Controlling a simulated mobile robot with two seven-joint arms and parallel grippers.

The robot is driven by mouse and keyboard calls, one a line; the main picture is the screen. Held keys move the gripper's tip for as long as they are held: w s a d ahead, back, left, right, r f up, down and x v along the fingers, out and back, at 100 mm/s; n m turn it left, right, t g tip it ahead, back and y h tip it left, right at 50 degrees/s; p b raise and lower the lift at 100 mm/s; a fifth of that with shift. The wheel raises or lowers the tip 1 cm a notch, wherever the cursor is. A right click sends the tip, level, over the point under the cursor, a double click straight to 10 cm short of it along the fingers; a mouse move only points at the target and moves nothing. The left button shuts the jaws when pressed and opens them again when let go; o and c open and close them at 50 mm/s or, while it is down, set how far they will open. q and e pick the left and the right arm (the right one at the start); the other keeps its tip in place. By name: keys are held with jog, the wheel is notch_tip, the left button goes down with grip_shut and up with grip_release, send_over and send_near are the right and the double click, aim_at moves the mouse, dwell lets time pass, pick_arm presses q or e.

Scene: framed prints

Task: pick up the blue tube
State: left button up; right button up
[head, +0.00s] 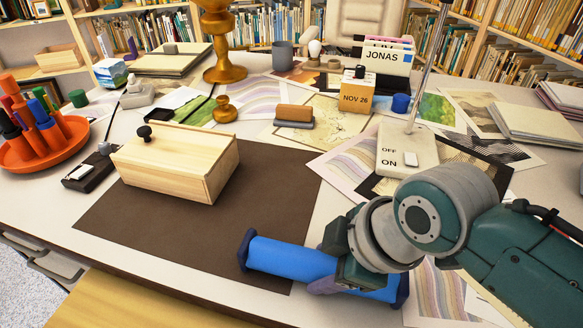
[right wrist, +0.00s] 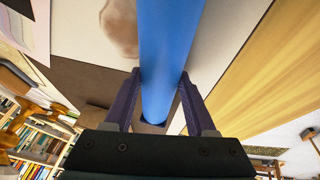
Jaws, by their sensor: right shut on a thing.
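The blue tube (head: 290,259) has dark blue end caps and lies sideways near the front edge of the desk in the head view, over the right part of the dark brown mat (head: 150,222). My right gripper (head: 330,285) is shut around the tube right of its middle and hides that part. In the right wrist view the blue tube (right wrist: 168,60) runs between the two fingers of my right gripper (right wrist: 157,95). I cannot tell whether the tube touches the desk. My left gripper is not in view.
A wooden box (head: 178,165) with a dark knob stands on the mat. An orange tray of markers (head: 40,150) is at the left. A lamp base (head: 408,150) with an OFF/ON switch and several prints lie behind my right arm. The mat's front part is clear.

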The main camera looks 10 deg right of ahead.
grip_shut()
jog(key=shift+r, duration=0.1)
